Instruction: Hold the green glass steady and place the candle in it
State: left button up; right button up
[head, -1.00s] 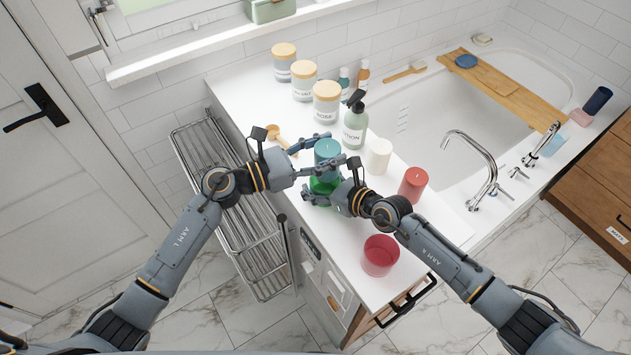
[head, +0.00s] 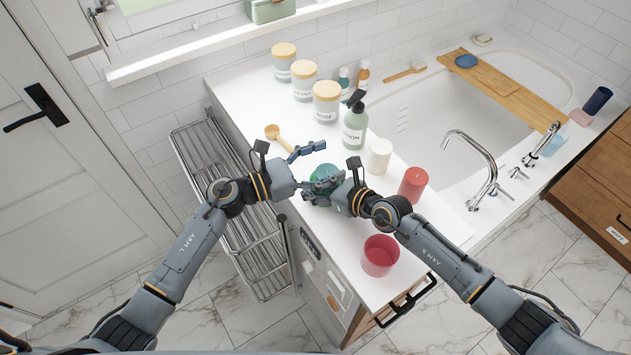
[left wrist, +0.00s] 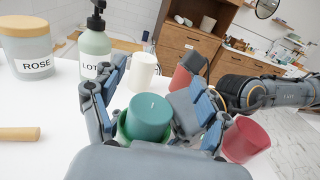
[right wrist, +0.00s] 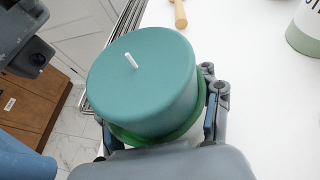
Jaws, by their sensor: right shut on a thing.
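The teal candle (head: 325,171), with a white wick, sits upright in the green glass (right wrist: 152,139). Its upper part stands above the green rim, which also shows in the left wrist view (left wrist: 124,127). My right gripper (head: 319,190) is shut on the green glass from the right, with its fingers on either side of it. My left gripper (head: 324,164) is open, its fingers spread apart on either side of the candle. The glass's base is hidden by the grippers.
A red glass (head: 380,256) and a red candle (head: 413,184) stand to the right on the white counter (head: 345,235). A cream candle (head: 379,156), a lotion bottle (head: 354,125) and several jars stand behind. A wooden scoop (head: 275,133) lies at the left.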

pick_arm(q)
jog(key=v, duration=1.2)
pick_arm(e)
jog(key=o, duration=1.4)
jog(key=shift+o, duration=0.2)
jog(key=shift+d, duration=0.1)
jog(key=v, duration=1)
jog(key=shift+s+d+r, duration=0.1)
jog(key=shift+d, duration=0.05)
jog(key=shift+s+d+r, duration=0.35)
jog(key=shift+s+d, duration=0.05)
jog(key=shift+d, duration=0.1)
